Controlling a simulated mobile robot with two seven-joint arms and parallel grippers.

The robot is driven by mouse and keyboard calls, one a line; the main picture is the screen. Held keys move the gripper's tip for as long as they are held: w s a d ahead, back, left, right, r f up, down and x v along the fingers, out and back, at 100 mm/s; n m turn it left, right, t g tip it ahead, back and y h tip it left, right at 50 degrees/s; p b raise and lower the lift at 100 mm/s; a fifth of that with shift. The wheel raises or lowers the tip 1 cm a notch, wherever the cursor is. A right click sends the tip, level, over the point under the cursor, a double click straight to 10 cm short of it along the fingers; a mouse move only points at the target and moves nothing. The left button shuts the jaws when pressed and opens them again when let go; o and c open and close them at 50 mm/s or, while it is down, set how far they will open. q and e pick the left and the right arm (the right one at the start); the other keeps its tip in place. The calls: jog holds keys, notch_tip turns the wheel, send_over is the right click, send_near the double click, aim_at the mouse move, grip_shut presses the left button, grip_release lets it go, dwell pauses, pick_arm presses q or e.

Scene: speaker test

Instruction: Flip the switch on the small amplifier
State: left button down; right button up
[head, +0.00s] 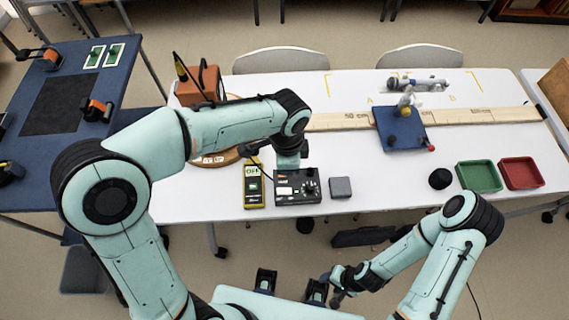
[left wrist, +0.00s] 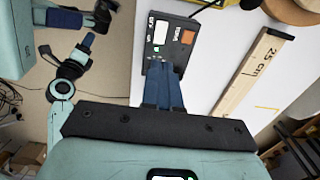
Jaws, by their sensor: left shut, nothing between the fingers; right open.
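The small amplifier (head: 298,190) is a black box with a pale panel and knobs, near the front edge of the white table. In the left wrist view the amplifier (left wrist: 158,38) shows white lettering and an orange-brown square. I cannot make out its switch for sure. My left gripper (head: 288,164) is above the back edge of the amplifier, pointing down. In the left wrist view its blue fingers (left wrist: 163,68) are together and empty, their tips overlapping the amplifier's near edge. I cannot tell whether they touch. My right gripper (head: 336,287) is open and empty, in front of the table.
A yellow meter (head: 254,190) stands close left of the amplifier, and a small grey box (head: 341,187) close right. A long wooden ruler (head: 350,121) lies behind.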

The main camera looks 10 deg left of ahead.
pick_arm(q)
notch_tip(320, 180, up, 14)
jog(key=d+p, duration=0.2)
jog(key=p, duration=0.2)
jog(key=shift+w+p, duration=0.3)
pick_arm(e)
jog(key=w+r, duration=0.3)
jog(key=r, duration=0.2)
jog(key=shift+w+r, duration=0.15)
jog(key=shift+r, duration=0.25)
pick_arm(q)
jog(key=shift+f, duration=0.1)
pick_arm(e)
jog(key=shift+a, duration=0.1)
